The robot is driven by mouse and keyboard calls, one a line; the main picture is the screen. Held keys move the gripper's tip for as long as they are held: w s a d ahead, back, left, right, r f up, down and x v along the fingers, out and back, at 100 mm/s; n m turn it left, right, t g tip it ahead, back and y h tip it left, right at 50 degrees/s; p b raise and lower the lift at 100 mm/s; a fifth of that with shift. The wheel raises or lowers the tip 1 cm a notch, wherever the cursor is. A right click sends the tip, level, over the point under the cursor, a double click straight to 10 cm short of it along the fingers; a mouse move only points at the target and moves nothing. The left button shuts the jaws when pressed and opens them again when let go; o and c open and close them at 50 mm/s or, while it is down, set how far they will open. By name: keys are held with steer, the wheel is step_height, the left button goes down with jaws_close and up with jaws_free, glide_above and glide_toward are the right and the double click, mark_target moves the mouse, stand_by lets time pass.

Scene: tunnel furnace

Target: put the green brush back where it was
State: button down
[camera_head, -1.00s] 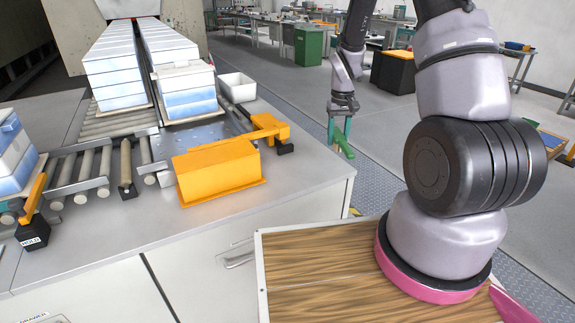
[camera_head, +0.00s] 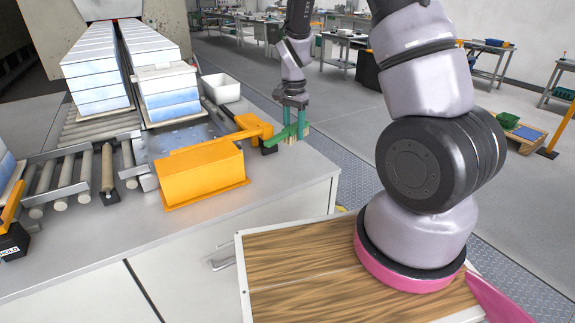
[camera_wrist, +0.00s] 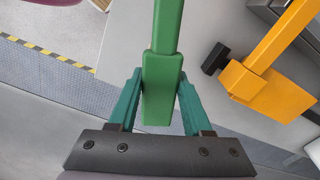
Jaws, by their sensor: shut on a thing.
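The green brush (camera_wrist: 163,85) is held in my gripper (camera_wrist: 160,110). In the wrist view its green body sits between the two teal fingers, and its far end runs out of the top of the picture. In the head view my gripper (camera_head: 293,122) is over the right back edge of the grey counter (camera_head: 240,195). The brush (camera_head: 284,135) shows there as a small green shape below the fingers, close to the black end of an orange arm (camera_head: 250,127). I cannot tell whether the brush touches the counter.
A yellow-orange box (camera_head: 203,175) stands on the counter left of my gripper. A white bin (camera_head: 221,88) and stacked white-blue blocks (camera_head: 168,95) on rollers are behind. Bare counter lies in front of the gripper. A wooden-topped surface (camera_head: 300,280) is nearer.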

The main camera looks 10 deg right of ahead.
mark_target(285, 129)
steer(key=a+m, duration=0.1)
steer(key=a+r+m, duration=0.1)
steer(key=m, duration=0.1)
steer(key=shift+s+a+r+m, duration=0.15)
steer(key=shift+s+a+m, duration=0.15)
steer(key=shift+s+a, duration=0.1)
steer(key=shift+a+f, duration=0.1)
steer(key=shift+f, duration=0.1)
step_height(285, 129, down, 9)
steer(key=shift+f, duration=0.2)
steer(key=shift+f, duration=0.2)
steer(key=shift+c, duration=1.7)
jaws_free()
steer(key=shift+r, duration=0.1)
